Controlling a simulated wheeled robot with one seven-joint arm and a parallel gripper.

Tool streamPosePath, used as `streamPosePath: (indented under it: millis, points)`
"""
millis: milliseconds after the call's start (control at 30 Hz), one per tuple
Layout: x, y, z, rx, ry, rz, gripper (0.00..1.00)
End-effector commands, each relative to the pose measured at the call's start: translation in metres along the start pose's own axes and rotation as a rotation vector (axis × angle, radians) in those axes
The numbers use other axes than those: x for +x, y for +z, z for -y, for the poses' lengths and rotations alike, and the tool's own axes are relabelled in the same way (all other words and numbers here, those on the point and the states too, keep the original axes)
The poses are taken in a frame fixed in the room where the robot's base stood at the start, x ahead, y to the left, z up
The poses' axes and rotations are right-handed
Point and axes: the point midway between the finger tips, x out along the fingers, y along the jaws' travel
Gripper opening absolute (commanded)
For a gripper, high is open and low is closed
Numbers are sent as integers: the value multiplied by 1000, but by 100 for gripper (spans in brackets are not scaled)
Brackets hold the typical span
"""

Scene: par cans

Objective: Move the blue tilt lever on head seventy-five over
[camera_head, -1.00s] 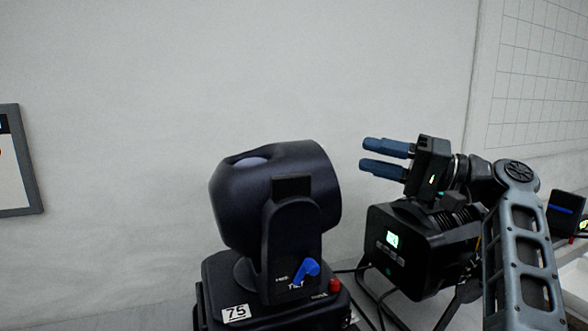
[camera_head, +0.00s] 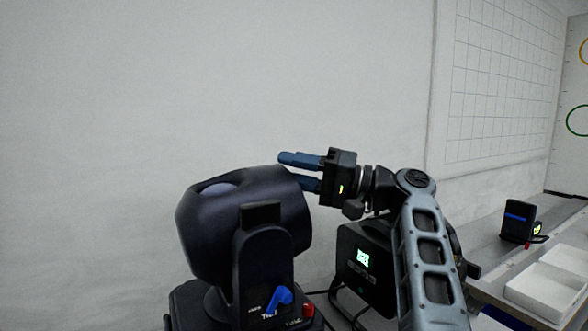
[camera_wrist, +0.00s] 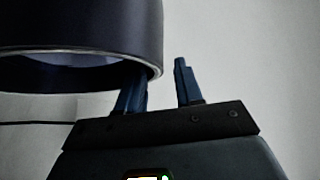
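The moving head marked 75 in the earlier head view is a dark fixture (camera_head: 225,225) at the lower middle of the head view. Its number label is below the frame now. The blue tilt lever (camera_head: 279,299) is low on its yoke, slanting up to the right, beside a TILT label. My gripper (camera_head: 290,169) is up by the right end of the fixture's barrel, above and apart from the lever.
A red knob (camera_head: 307,310) sits right of the lever. A black par can with a lit display (camera_head: 363,258) stands behind my arm. At right are a white tray (camera_head: 548,290) and a small black device (camera_head: 517,221) on the bench.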

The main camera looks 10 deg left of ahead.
Motion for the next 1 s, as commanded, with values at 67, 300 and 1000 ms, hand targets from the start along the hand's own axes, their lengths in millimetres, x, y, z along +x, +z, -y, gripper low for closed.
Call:
streamPosePath:
  millis: [67, 300, 1000]
  points:
    - [0, 0, 0, 0, 0, 0, 36]
    - [0, 0, 0, 0, 0, 0, 14]
    - [-2, 0, -3, 7, -9, -6, 0]
